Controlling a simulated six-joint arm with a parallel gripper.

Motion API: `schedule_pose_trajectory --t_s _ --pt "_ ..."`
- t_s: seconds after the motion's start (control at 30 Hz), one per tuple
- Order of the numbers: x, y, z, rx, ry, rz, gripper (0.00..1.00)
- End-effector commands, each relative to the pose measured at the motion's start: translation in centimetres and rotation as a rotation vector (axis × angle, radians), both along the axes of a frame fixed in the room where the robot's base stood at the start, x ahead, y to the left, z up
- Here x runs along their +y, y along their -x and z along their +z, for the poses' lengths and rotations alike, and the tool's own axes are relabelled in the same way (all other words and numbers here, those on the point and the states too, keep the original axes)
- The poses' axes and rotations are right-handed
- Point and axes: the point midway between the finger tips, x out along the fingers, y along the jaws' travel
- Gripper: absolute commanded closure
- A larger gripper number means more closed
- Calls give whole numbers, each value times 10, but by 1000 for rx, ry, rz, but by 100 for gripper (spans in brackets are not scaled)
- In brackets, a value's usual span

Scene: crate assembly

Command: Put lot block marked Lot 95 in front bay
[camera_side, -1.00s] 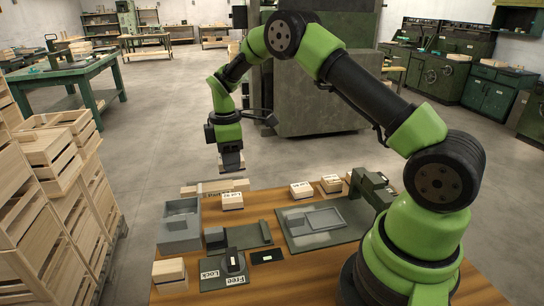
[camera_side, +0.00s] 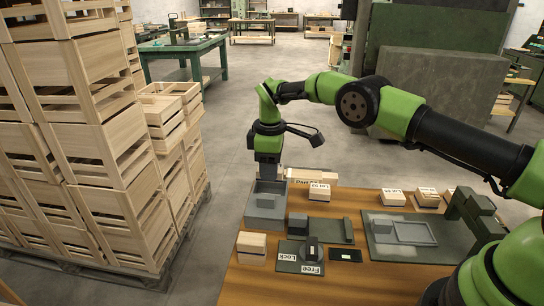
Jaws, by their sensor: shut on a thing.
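My gripper (camera_side: 268,174) points down over the back of the open grey box (camera_side: 265,215) at the left of the bench. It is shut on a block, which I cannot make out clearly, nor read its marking. A grey step or insert shows inside the box below the gripper. A pale wooden block (camera_side: 320,192) with a Lot label stands just right of the box; its number is too small to read surely. Further labelled blocks (camera_side: 393,198) (camera_side: 428,197) stand to the right. Which part is the front bay I cannot tell.
A plain wooden block stack (camera_side: 251,248) stands in front of the box. A plate marked Lock and Free (camera_side: 300,258) and a black pad (camera_side: 345,255) lie nearby. A grey fixture plate (camera_side: 412,238) is at right. Stacked crates (camera_side: 100,150) stand left of the bench.

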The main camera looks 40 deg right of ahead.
Motion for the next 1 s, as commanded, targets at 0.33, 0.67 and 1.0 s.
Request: schedule_pose_trajectory --t_s 0.33,0.67,1.0 --pt "0 0 -35 -1 1 -1 81" --pt "0 0 -46 -1 0 0 81" --pt "0 0 -46 -2 1 0 81"
